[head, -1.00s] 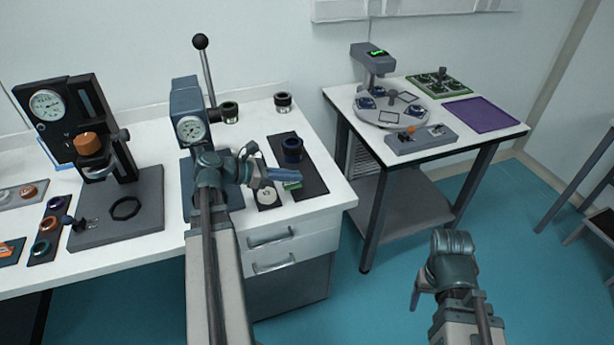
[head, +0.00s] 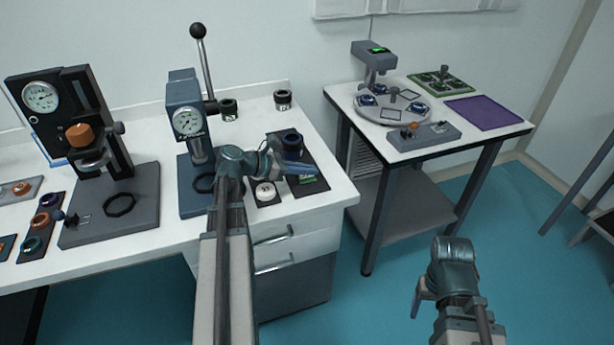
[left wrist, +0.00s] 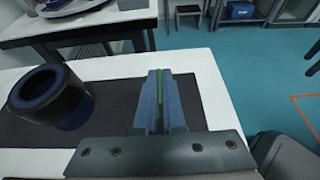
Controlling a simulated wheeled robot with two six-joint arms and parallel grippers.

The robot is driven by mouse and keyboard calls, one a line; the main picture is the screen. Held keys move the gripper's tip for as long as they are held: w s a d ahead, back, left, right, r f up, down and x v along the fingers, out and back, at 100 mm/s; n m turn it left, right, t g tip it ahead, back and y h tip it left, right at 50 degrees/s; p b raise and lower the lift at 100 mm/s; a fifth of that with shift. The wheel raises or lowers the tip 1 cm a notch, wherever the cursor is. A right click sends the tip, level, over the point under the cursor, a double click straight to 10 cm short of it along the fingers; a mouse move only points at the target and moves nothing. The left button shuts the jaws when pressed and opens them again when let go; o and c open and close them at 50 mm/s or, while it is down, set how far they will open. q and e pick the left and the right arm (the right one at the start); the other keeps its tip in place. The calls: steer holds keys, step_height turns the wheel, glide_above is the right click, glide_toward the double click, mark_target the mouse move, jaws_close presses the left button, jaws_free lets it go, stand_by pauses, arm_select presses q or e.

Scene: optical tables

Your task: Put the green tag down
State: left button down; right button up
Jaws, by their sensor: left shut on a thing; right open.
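The green tag (head: 308,180) shows just under the fingers of my left gripper (head: 302,168), above the dark mat (head: 318,184) at the right end of the workbench. In the left wrist view the green tag (left wrist: 160,94) is a thin strip, edge-on between the blue fingers, which are shut on it. Whether its lower edge touches the mat is unclear. My right gripper (head: 416,301) is open and empty, low over the floor away from the benches.
A dark ring with a blue band (left wrist: 52,97) stands on the mat, left of the fingers in the wrist view. A white round piece (head: 265,191) lies on a small dark pad beside the mat. A blue-grey press (head: 187,125) stands to the left. The mat's near part is clear.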

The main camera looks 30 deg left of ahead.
arm_select(q)
steer(key=shift+f, duration=0.2)
steer(key=c, duration=1)
jaws_free()
steer(key=shift+r, duration=0.25)
steer(key=p+v, duration=0.3)
steer(key=v, duration=0.4)
steer(key=shift+s+a, duration=0.1)
steer(key=shift+s, duration=0.05)
